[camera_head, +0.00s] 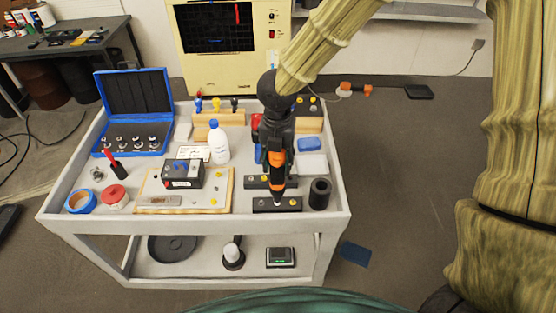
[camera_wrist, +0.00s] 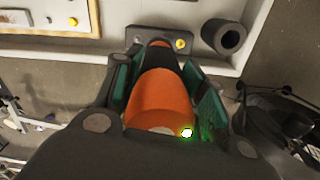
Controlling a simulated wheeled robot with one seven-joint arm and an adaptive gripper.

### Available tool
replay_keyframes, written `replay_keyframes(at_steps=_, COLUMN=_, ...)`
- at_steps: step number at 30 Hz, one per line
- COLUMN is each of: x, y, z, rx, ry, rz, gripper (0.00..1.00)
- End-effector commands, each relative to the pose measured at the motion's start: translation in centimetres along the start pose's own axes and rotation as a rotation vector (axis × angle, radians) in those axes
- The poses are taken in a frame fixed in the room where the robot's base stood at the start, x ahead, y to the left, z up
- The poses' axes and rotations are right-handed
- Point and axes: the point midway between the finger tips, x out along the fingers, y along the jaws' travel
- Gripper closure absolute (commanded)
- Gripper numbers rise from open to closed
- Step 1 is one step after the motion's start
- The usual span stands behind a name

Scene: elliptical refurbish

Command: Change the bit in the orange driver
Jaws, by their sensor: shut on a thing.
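My gripper (camera_head: 276,150) points down over the right front of the grey cart, its fingers closed around the orange driver (camera_head: 277,165). In the wrist view the orange driver (camera_wrist: 163,95) lies between the two green-padded fingers, with a small green light glowing on its near end. The driver's tip is down at the front black bit holder (camera_head: 262,204); whether it touches a bit cannot be told. This black holder (camera_wrist: 143,33) shows a yellow-topped piece (camera_wrist: 180,44) beside the driver. A second black bit holder (camera_head: 255,182) lies just behind, partly hidden by the driver.
A black cylinder (camera_head: 319,193) stands right of the front holder. A wooden board (camera_head: 222,202) with a black box (camera_head: 183,174) lies to the left. A white bottle (camera_head: 218,142), blue case (camera_head: 137,110), blue tape roll (camera_head: 81,201) and red-lidded jar (camera_head: 116,197) also stand on the cart (camera_head: 200,225).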

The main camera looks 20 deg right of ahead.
Motion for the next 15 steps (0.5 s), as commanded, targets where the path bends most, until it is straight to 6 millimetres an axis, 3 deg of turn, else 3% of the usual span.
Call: replay_keyframes(at_steps=15, x=0.29, y=0.02, z=0.02, rx=0.0, ry=-0.001, rz=0.0, gripper=1.0)
